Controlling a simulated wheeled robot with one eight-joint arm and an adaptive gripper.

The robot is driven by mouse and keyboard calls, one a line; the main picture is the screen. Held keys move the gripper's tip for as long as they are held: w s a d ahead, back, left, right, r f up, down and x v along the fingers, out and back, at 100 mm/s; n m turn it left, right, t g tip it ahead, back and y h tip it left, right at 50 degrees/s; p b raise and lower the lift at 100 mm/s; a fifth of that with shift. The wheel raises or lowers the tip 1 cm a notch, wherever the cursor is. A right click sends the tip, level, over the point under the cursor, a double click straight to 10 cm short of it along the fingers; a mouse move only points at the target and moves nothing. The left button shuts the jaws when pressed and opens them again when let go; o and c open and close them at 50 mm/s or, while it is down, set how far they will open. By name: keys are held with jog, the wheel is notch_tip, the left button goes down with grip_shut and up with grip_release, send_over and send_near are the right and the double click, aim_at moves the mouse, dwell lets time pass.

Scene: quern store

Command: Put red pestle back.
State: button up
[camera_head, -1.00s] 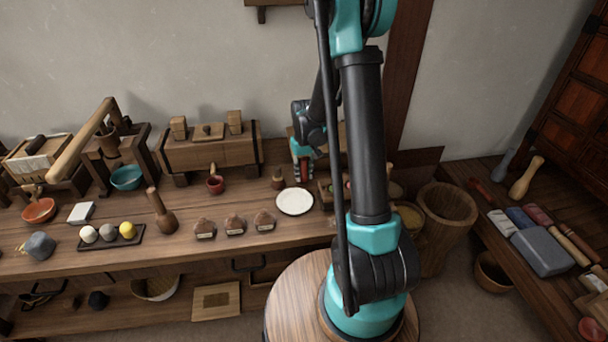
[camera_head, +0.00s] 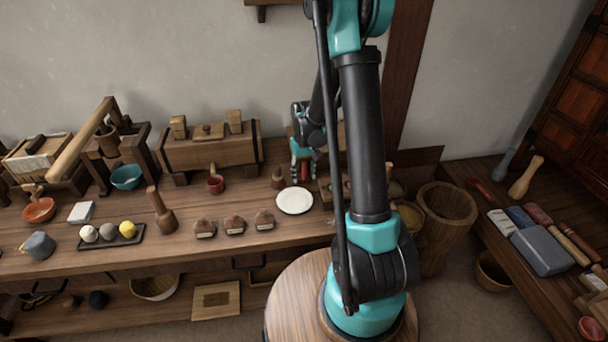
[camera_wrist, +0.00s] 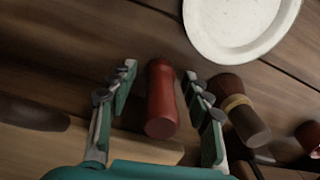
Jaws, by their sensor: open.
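The red pestle (camera_wrist: 161,98) sits between the two fingers of my gripper (camera_wrist: 160,76) in the wrist view. The fingers are open, with a gap on each side of the pestle, and do not appear to touch it. In the head view my gripper (camera_head: 303,168) is low over the back of the long bench, with the red pestle (camera_head: 304,173) between its fingers. The pestle appears to stand upright on the bench; its foot is hard to see. A brown pestle with a tan band (camera_wrist: 236,102) is just beside the right finger in the wrist view.
A white plate (camera_head: 295,201) lies close in front of my gripper.

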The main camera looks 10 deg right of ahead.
aim_at(304, 160)
notch_tip(304, 160, up, 12)
jog(key=shift+f, duration=0.1)
jog(key=shift+s+d, duration=0.1)
jog(key=s+d+f+m+t, duration=0.1)
jog(key=s+d+t, duration=0.1)
jog(key=s, duration=0.9)
jog(key=s+d+f+t, duration=0.1)
jog(key=s+d+t, duration=0.1)
jog(key=s, duration=0.8)
jog(key=shift+s+f+m, duration=0.25)
jog(key=shift+s+m, duration=0.15)
